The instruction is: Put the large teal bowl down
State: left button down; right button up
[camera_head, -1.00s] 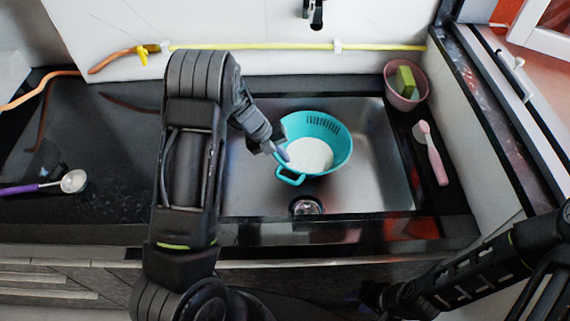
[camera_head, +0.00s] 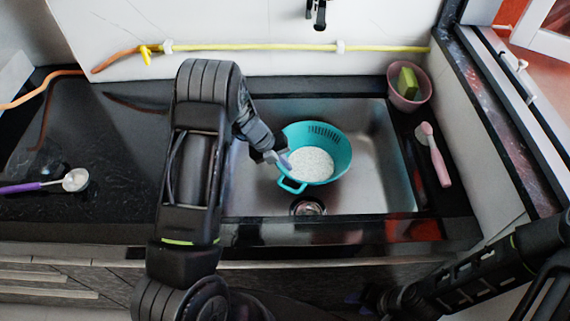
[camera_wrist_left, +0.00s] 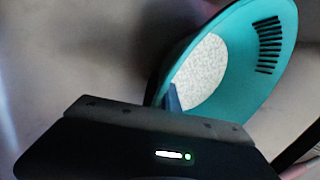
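The large teal bowl (camera_head: 338,165) has slots in its far wall, a loop handle at its near left and whitish speckled contents. It is inside the sink; I cannot tell if it touches the floor. My left gripper (camera_head: 282,160) is at its left rim and appears shut on it. In the left wrist view the teal bowl (camera_wrist_left: 268,80) is just beyond the dark gripper body, and a bluish finger (camera_wrist_left: 173,98) shows against the inner side. The other finger is hidden. My right arm is at the lower right; its gripper end is too dark to read.
The metal sink (camera_head: 385,180) has free floor right of the bowl, with a drain (camera_head: 308,207) in front. A pink pot (camera_head: 408,98) with a green sponge and a pink brush (camera_head: 436,158) are on the right ledge. A purple-handled scoop (camera_head: 45,185) lies on the left counter.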

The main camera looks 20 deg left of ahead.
pick_arm(q)
jog(key=c, duration=1.7)
grip_release()
jog(key=shift+f, duration=0.1)
jog(key=p+v, duration=0.1)
jog(key=v, duration=1.1)
jog(key=shift+r, duration=0.2)
jog(key=shift+d+f, duration=0.1)
